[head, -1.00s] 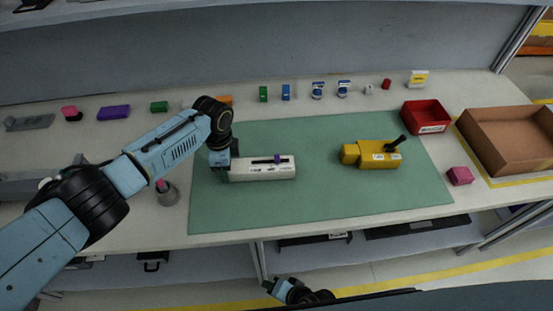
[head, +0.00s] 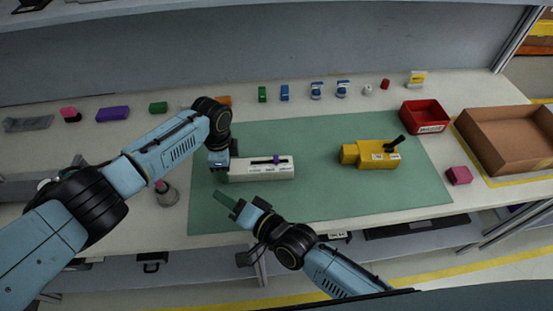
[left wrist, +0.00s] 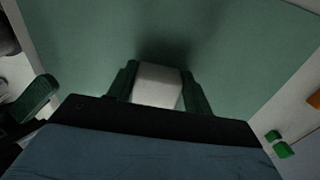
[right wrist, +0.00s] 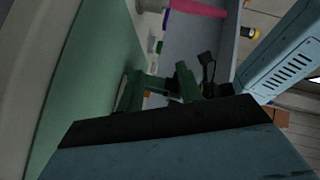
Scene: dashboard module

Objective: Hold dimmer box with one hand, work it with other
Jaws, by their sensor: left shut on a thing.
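My left gripper (head: 224,168) is shut on the box's left end. In the left wrist view the white end (left wrist: 157,85) sits between its green fingers (left wrist: 158,92). My right gripper (head: 234,206) is just in front of the box's left part, apart from it. Its two green fingers (right wrist: 160,88) stand apart in the right wrist view, with no held object clear between them.
A yellow box with a black lever (head: 375,156) stands on the mat's right part. A red bin (head: 427,128), a cardboard tray (head: 505,160) and a pink block (head: 459,175) are at right. Several small items line the back.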

